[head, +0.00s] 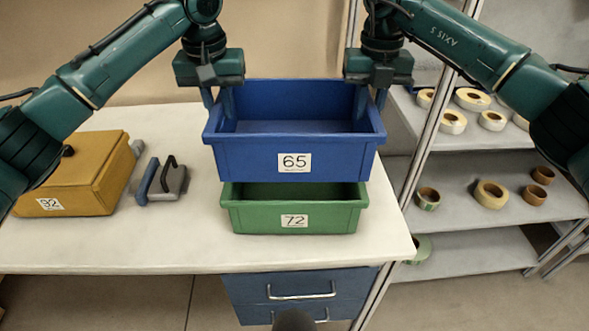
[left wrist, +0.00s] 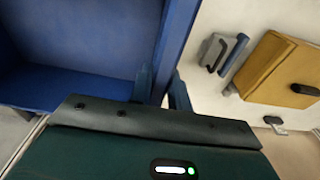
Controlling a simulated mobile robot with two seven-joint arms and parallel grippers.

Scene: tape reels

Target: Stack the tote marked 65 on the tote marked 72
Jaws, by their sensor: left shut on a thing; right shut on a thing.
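The blue tote marked 65 (head: 294,158) is upright, empty and roughly level, directly above the green tote marked 72 (head: 294,217). The green tote stands on the table; its back and inside are mostly hidden by the blue tote. I cannot tell whether the two touch. My left gripper (head: 218,105) is shut on the blue tote's left wall, and my right gripper (head: 371,103) is shut on its right wall. In the left wrist view, the left gripper's fingers (left wrist: 160,88) straddle the blue tote's wall (left wrist: 178,35).
A yellow case marked 92 (head: 85,172) and a grey tool with a black handle (head: 170,180) lie left on the white table (head: 120,245). Shelves (head: 455,225) with several tape reels stand at right. A blue drawer unit (head: 300,291) is under the table.

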